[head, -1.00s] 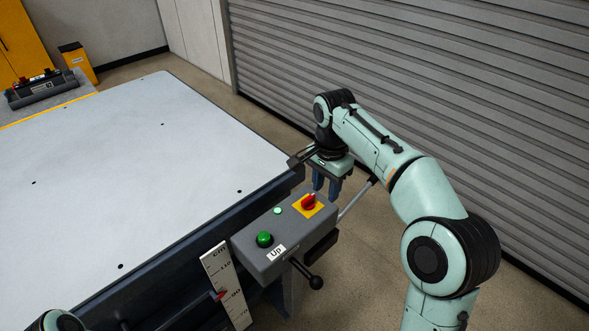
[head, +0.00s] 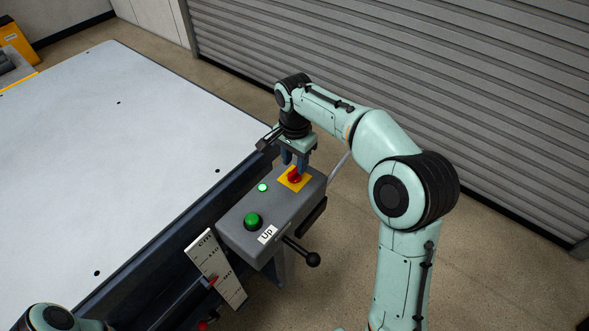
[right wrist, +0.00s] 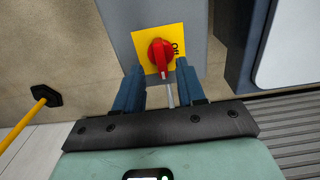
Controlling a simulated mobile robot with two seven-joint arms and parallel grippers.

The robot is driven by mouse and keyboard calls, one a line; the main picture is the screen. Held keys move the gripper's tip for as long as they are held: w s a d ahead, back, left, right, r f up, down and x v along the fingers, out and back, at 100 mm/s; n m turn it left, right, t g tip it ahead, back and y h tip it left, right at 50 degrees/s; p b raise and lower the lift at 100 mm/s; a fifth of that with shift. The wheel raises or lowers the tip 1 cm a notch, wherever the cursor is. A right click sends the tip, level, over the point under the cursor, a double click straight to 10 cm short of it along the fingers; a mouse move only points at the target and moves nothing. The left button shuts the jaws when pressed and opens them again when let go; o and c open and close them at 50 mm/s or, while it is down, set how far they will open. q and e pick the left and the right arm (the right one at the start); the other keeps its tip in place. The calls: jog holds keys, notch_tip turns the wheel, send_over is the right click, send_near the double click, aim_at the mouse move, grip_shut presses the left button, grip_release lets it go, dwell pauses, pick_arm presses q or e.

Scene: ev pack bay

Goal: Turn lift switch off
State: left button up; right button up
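The lift switch is a red rotary knob (head: 294,175) on a yellow plate (head: 304,184), on top of the grey control box (head: 240,228). The right wrist view shows the red knob (right wrist: 160,57) and part of an "Off" label on the yellow plate (right wrist: 144,39). My right gripper (head: 294,165) is above the knob, pointing down. In the right wrist view its blue fingers (right wrist: 157,80) are apart, one on each side of the knob, with gaps to it. Only a bit of my left arm shows at the lower left; its gripper is out of view.
The box also carries a green button (head: 253,221), a small lit green lamp (head: 262,188) and an "Up" label. A black-knobbed lever (head: 312,259) sticks out below. The large lift table (head: 120,170) lies left, with a height scale (head: 217,270) at its side.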

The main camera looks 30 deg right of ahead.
aim_at(295, 170)
pick_arm(q)
jog(key=shift+s+f, duration=0.2)
jog(key=shift+f, duration=0.1)
pick_arm(e)
jog(key=shift+w+f, duration=0.1)
jog(key=shift+f, duration=1.55)
grip_shut()
